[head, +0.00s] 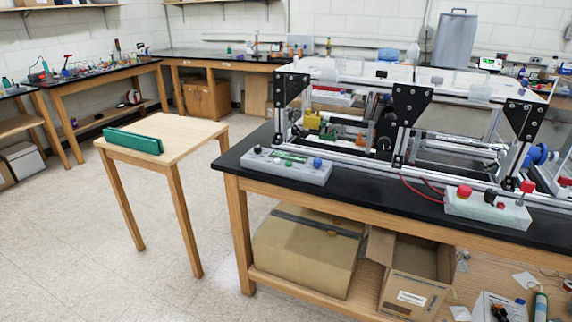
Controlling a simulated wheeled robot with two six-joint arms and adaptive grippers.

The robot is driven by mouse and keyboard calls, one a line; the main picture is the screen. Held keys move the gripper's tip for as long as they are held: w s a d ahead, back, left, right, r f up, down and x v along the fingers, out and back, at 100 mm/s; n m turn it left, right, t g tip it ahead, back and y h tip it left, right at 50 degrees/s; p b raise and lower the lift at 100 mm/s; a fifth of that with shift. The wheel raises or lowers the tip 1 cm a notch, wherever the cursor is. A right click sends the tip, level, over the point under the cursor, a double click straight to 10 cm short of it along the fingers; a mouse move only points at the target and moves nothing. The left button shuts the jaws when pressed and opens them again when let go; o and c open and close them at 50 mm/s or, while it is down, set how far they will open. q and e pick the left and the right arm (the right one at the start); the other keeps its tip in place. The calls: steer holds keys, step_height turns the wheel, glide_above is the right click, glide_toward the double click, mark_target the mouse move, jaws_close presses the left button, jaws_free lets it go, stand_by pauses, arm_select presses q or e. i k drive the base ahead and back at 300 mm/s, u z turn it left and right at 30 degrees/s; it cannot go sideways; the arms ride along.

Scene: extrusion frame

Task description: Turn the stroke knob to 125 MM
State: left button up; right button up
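Neither of my grippers is in view. A grey control box (284,170) lies on the black bench top in front of the extrusion frame. It carries a black knob (257,148) at its left, a blue knob (317,163) at its right and a green strip (289,158) between them. A second grey box (486,211) stands further right, with a red button (464,191), a dark knob (490,196) and a red-topped lever (527,187). Labels and pointer positions are too small to read, so I cannot tell which is the stroke knob or its setting.
The extrusion frame (404,127) stands on the black-topped bench (231,158), behind both boxes. A red cable runs near the right box. A small wooden table (185,140) with a green block (133,141) stands to the left. Open floor (110,290) lies in front of it. Cardboard boxes sit under the bench.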

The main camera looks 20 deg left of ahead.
mark_target(317, 162)
steer(key=z, duration=0.7)
steer(key=i, duration=1.3)
steer(key=u, duration=0.65)
